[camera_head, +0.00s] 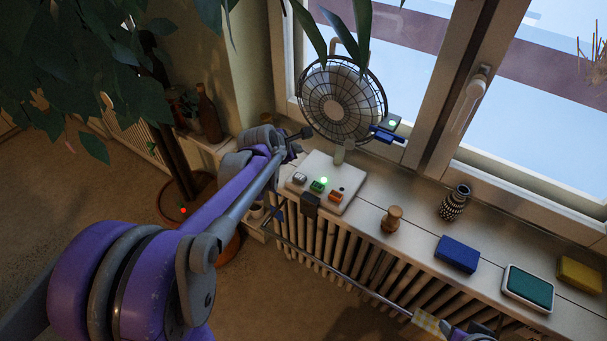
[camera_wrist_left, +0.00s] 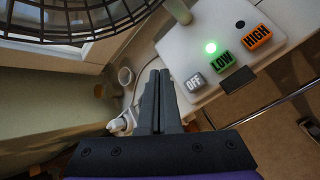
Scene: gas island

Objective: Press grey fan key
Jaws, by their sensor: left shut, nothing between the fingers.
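The grey fan key (camera_head: 300,178) is on the white base (camera_head: 346,169) of the fan (camera_head: 341,100), on the windowsill. In the left wrist view the key (camera_wrist_left: 195,82) reads OFF. Beside it are the green LOW key (camera_wrist_left: 221,61) and the orange HIGH key (camera_wrist_left: 257,37). A green light glows behind LOW. My left gripper (camera_head: 296,150) is near the base's left end. In the wrist view its fingers (camera_wrist_left: 158,78) are shut, empty, and left of the grey key, with a visible gap. A purple and dark part of mine, perhaps the right arm, is cut off at the bottom right.
A radiator with a front rail (camera_head: 350,285) is below the sill. A wooden figure (camera_head: 391,219), a patterned vase (camera_head: 455,202), a blue block (camera_head: 457,254) and a green pad (camera_head: 528,288) stand right of the base. A potted plant (camera_head: 185,200) is at the left.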

